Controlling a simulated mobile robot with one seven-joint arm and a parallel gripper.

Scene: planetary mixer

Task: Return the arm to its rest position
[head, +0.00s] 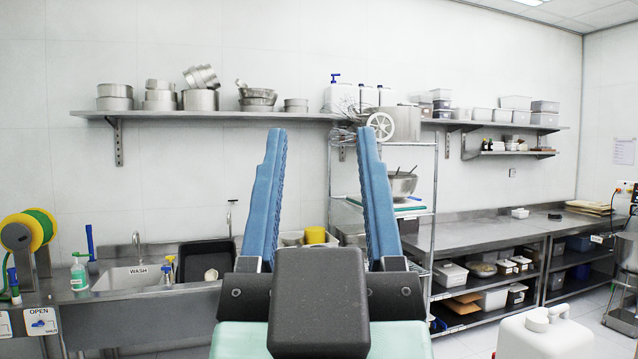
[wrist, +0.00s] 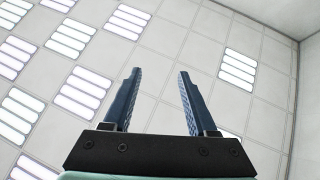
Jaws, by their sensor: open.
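My gripper (head: 318,140) is in the middle of the head view, close to the camera, with its two blue fingers pointing up. The fingers stand wide apart with nothing between them. In the wrist view my gripper (wrist: 158,75) is also open and empty. Behind it there are only ceiling panels and lights, so the wrist camera faces upward. My gripper touches nothing that I can see. Its dark body hides part of the counter and the lower middle of the room. No planetary mixer can be made out for certain.
A wall shelf (head: 225,115) with metal pots runs behind my gripper. A wire rack (head: 432,225) stands behind and to the right. A sink (head: 125,277) is at the left, a steel counter (head: 480,228) at the right. A white jug (head: 545,335) is near at the lower right.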

